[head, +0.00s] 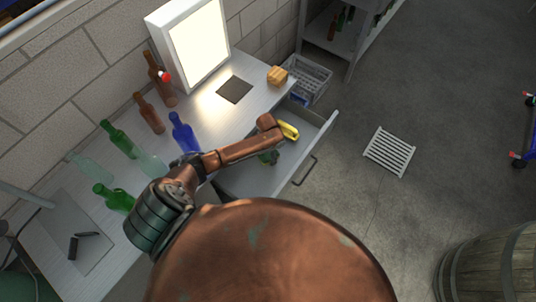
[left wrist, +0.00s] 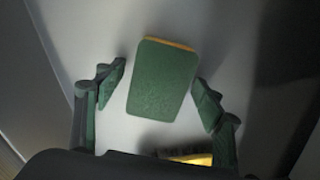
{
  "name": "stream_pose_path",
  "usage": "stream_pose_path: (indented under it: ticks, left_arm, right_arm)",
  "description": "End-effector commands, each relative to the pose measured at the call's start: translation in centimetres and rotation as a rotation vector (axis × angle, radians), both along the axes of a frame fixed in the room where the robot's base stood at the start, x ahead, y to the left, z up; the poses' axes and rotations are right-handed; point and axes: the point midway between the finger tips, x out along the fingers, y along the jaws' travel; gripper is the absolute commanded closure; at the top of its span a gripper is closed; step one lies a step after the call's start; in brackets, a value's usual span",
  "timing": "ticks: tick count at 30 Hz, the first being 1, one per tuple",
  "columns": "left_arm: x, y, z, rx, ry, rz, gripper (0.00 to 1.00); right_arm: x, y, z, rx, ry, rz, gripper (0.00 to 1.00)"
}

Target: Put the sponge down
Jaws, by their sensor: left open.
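The sponge (left wrist: 162,80) is a green block with a thin yellow-orange edge. In the left wrist view it lies on a pale grey surface between the fingers of my left gripper (left wrist: 160,80). The fingers are spread, with a narrow gap on each side of the sponge. In the head view my left gripper (head: 269,157) points down into the open drawer (head: 245,180), and the arm and gripper mostly hide the sponge there. My right gripper is not in view.
A yellow object (head: 288,130) lies in the drawer beside my arm. An orange-tan block (head: 277,75) and a dark square mat (head: 234,90) are on the bench, with several bottles at left. A grey crate (head: 308,80) stands behind the drawer. The floor at right is mostly free.

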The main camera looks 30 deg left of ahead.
Motion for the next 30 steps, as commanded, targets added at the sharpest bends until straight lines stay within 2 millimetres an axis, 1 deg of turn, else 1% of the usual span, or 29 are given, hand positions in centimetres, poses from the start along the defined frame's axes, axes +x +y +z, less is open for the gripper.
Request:
stream_pose_path:
  ticks: [4,7,11,15,18,21,25,30]
  left_arm:
    - [0.0,0.0,0.4,0.001,0.0,0.0,0.37]
    - [0.1,0.1,1.6,0.0,-0.002,0.0,0.37]
    - [0.1,0.0,4.2,0.0,-0.003,0.0,0.37]
    - [0.1,0.0,7.3,0.0,-0.003,-0.001,0.37]
    - [0.1,0.0,9.2,0.0,-0.002,-0.001,0.37]
    - [0.1,0.0,10.7,-0.001,-0.002,-0.001,0.37]
    - [0.1,0.0,11.9,0.0,-0.001,-0.001,0.37]
    - [0.0,0.0,12.3,0.0,0.001,0.0,0.37]
  right_arm:
    - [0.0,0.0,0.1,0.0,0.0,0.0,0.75]
    - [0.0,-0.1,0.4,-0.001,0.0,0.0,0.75]
    - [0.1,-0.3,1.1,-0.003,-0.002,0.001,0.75]
    - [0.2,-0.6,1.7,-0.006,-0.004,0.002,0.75]
    - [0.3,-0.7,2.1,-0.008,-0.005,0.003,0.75]
    - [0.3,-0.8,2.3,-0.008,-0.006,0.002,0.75]
    - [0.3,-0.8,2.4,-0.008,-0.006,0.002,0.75]
    - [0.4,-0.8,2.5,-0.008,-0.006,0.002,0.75]
